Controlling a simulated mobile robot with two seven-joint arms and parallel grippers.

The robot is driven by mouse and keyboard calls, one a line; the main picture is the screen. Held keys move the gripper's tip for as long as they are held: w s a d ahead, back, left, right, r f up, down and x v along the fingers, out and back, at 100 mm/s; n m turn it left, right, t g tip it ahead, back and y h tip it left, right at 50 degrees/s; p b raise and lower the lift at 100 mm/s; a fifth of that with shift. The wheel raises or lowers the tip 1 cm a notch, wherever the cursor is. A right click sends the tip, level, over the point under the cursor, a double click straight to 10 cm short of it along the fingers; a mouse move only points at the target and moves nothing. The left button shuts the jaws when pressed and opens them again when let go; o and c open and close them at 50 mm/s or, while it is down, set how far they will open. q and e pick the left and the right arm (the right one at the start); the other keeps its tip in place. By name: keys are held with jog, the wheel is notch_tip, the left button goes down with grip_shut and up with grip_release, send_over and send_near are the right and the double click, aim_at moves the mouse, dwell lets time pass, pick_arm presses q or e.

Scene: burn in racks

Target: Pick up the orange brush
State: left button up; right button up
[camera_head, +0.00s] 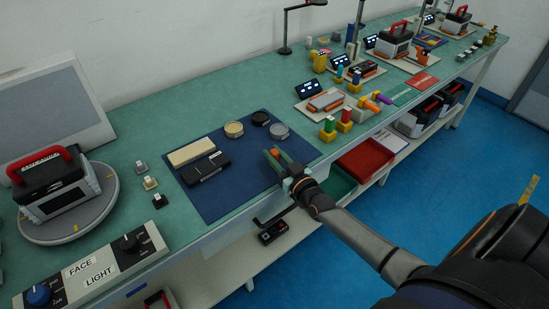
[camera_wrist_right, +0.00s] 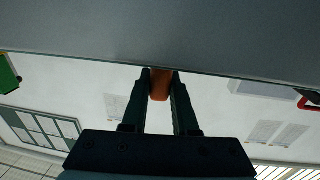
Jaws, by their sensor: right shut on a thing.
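The orange brush (camera_head: 275,152) shows as a small orange end between the fingers of my right gripper (camera_head: 279,158), over the front right part of the dark blue mat (camera_head: 222,190). In the right wrist view, the orange brush (camera_wrist_right: 161,85) sits between the two dark fingers of the right gripper (camera_wrist_right: 160,78), which are shut on it. Much of the brush is hidden by the fingers. I cannot tell whether it still touches the mat. My left gripper is not in view.
On the mat lie a beige block (camera_head: 192,152), a black case (camera_head: 206,168) and several round tins (camera_head: 234,130). A red bin (camera_head: 365,160) and a green bin (camera_head: 338,185) sit below the front edge. A turntable (camera_head: 75,222) holds a device at left.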

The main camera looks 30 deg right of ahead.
grip_shut()
